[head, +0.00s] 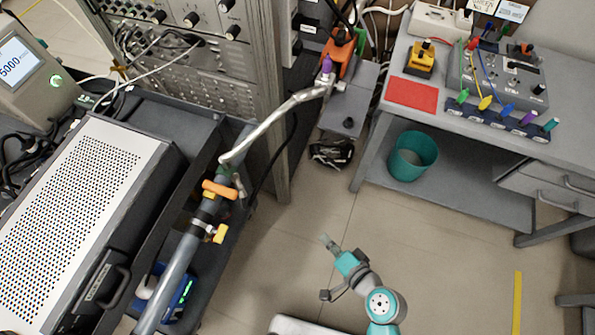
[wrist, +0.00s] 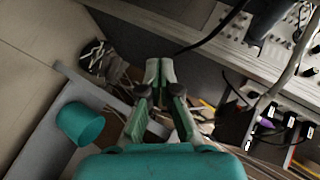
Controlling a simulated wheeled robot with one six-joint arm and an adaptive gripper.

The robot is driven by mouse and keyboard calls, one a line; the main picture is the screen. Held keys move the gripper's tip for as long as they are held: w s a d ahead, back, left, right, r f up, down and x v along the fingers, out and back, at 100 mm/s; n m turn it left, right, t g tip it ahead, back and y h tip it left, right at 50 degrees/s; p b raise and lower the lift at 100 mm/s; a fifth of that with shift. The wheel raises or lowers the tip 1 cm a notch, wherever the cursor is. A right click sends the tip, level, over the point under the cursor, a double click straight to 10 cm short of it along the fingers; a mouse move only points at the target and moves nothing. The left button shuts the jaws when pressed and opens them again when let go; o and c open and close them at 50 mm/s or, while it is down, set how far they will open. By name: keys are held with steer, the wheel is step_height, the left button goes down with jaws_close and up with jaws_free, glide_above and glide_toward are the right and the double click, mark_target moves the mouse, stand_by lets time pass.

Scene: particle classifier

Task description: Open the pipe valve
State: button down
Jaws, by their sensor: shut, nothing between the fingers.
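A grey pipe (head: 178,272) runs diagonally up the left of the head view, beside a dark cart. An orange handle (head: 219,189) lies across the pipe near its upper end and looks like the valve lever. A smaller yellow handle (head: 218,234) sits lower, on the pipe's right side. My gripper (head: 327,241) is over open floor, to the right of the pipe and apart from it. In the wrist view my gripper (wrist: 160,68) has its fingertips together with nothing between them. The valve does not show in the wrist view.
A silver bent hose (head: 268,120) rises from the pipe's top toward an orange-topped device (head: 338,52). A perforated equipment box (head: 80,215) fills the left. A grey desk (head: 500,130) stands at upper right, with a teal bin (head: 412,157) below. Floor between is clear.

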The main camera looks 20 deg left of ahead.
mark_target(220, 189)
steer(key=w+a+r+n+g+y, duration=0.3)
steer(key=w+a+r+g+y, duration=0.1)
steer(key=r, duration=0.4)
steer(key=w+a+r+n+g+y, duration=0.3)
steer(key=w+a+r+g+y, duration=0.1)
steer(key=a+r+g, duration=0.3)
step_height(220, 189, up, 3)
steer(key=shift+w+a+f+n, duration=0.2)
steer(key=shift+w+a+n, duration=0.25)
steer(key=shift+a, duration=0.2)
steer(key=shift+s+a, duration=0.95)
steer(key=shift+a, duration=0.75)
steer(key=shift+s+a, duration=0.95)
steer(key=shift+a, duration=0.75)
steer(key=shift+s+a, duration=0.95)
steer(key=shift+a, duration=0.75)
